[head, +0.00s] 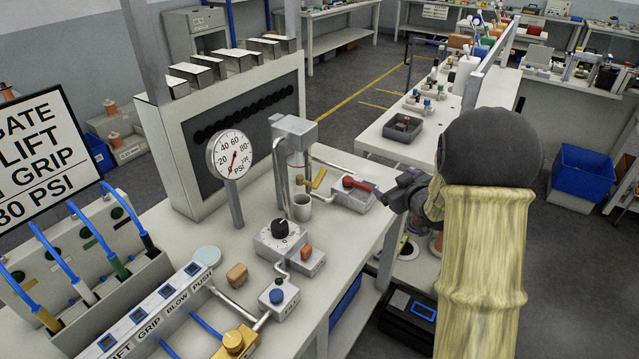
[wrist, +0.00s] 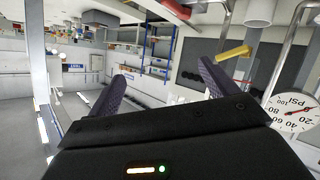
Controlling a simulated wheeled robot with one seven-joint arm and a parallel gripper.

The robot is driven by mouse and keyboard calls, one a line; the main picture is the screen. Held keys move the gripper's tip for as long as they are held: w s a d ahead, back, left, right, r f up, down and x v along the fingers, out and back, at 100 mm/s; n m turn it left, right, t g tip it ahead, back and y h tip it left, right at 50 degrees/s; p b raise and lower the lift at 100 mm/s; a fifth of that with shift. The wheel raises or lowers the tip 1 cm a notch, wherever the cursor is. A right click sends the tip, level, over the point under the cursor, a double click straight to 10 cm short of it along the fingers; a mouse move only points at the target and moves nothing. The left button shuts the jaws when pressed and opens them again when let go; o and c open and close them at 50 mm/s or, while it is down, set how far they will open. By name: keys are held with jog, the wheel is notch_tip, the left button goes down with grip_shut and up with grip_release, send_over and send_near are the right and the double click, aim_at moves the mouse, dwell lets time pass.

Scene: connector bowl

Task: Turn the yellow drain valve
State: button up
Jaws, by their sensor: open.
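The yellow drain valve (head: 318,178) is a small yellow lever on the metal fixture's clear cup, behind the white bench's front edge. In the wrist view the yellow lever (wrist: 233,53) lies beyond and to the right of my right-hand finger, apart from it. My gripper (head: 393,197) is at the right of the fixture, near the red-handled valve. In the wrist view my gripper (wrist: 165,72) is open, with nothing between its two dark fingers. Whether it touches the red handle cannot be told.
The red-handled valve (head: 357,184) sits between my gripper and the yellow lever. A pressure gauge (head: 231,154) stands to the left; it also shows upside down in the wrist view (wrist: 292,112). A black knob box (head: 280,236) and a brass knob (head: 233,341) are nearer.

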aim_at(322, 180)
jog(key=a+f+n+g+y+b, duration=0.2)
jog(key=a+f+n+y, duration=0.3)
jog(key=n+y, duration=0.5)
jog(key=shift+w+f+g+y, duration=0.45)
jog(key=shift+f+g+y, duration=0.3)
jog(key=shift+y, duration=0.35)
jog(key=shift+r, duration=0.1)
jog(key=p+x, duration=0.3)
jog(key=x, duration=1.4)
jog(key=shift+w+a, duration=0.1)
jog(key=shift+a, duration=0.05)
jog(key=shift+c, duration=0.4)
